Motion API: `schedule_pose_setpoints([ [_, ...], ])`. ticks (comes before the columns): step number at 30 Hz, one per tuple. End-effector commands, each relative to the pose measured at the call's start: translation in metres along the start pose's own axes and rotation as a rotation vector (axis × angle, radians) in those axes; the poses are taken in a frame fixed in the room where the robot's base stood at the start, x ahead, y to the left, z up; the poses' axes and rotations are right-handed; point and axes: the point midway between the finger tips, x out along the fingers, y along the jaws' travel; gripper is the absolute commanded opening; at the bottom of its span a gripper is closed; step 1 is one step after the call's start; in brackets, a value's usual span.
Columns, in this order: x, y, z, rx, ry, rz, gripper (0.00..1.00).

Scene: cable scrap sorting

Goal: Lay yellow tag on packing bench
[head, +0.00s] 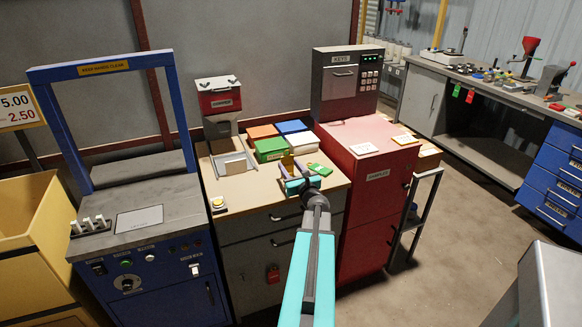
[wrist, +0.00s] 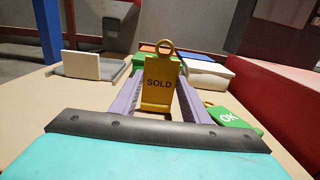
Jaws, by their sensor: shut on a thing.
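A yellow tag reading SOLD (wrist: 160,84), with a ring at its top, stands upright between the purple fingers of my gripper (wrist: 162,98) in the wrist view. The gripper is shut on it. In the head view my gripper (head: 289,171) is over the front right part of a tan-topped bench (head: 240,197) with drawers. No readable label shows which surface is the packing bench. A green OK tag (wrist: 230,117) lies on the tan top just right of the gripper; it also shows in the head view (head: 320,169).
Orange, blue, green and white bins (head: 270,149) stand behind the gripper. A grey tray (head: 234,165) is at the left. A red cabinet (head: 372,180) adjoins on the right, with a small wood-topped table (head: 428,158) beyond it. The tan top's front left is mostly clear.

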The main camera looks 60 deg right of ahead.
Motion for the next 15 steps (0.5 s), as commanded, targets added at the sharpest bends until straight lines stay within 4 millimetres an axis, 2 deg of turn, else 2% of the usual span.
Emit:
schedule_pose_setpoints([
  [15, -0.0002, -0.0001, -0.0044, 0.0, 0.0, 0.0, 0.21],
])
